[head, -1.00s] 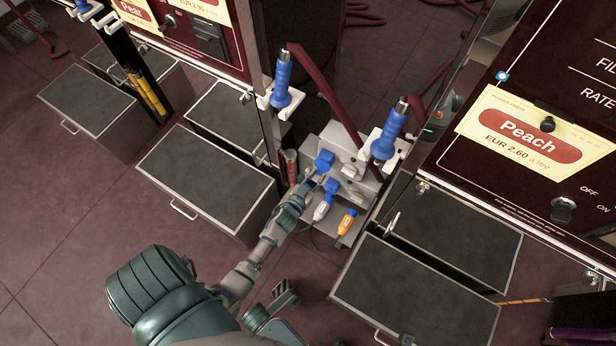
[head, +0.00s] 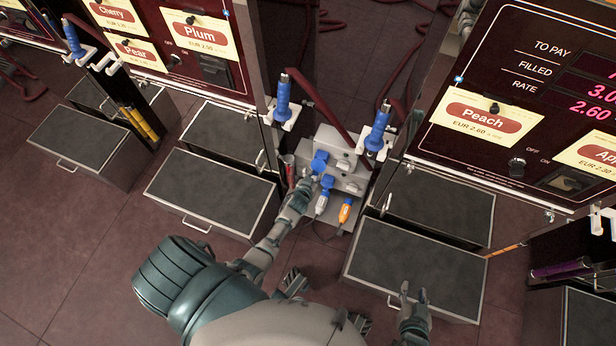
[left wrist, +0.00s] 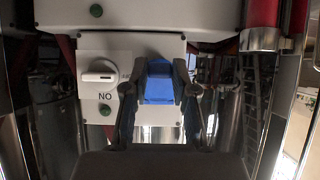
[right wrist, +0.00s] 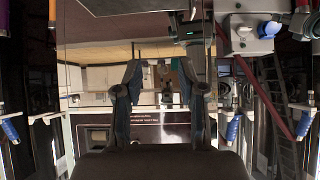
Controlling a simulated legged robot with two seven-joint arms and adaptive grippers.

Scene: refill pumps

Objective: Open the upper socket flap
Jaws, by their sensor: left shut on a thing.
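The grey socket box (head: 328,142) stands between two pump cabinets. Its upper blue socket flap (head: 320,161) shows at my left gripper (head: 308,184). In the left wrist view, the fingers of my left gripper (left wrist: 160,98) are closed on both sides of the blue flap (left wrist: 158,84). How far the flap is tilted cannot be told. A rotary switch (left wrist: 99,73) sits beside it on the pale panel. A lower blue part (head: 327,182) is just below. My right gripper (head: 413,297) is apart from the box; its fingers are spread and empty in the right wrist view (right wrist: 160,88).
A white plug (head: 321,204) and an orange plug (head: 345,210) are below the flap. Blue nozzles (head: 283,100) and (head: 377,131) hang on holders on both sides. Red hoses run behind. Dark-topped steps (head: 212,195) and (head: 418,262) flank the box. Floor is open at left.

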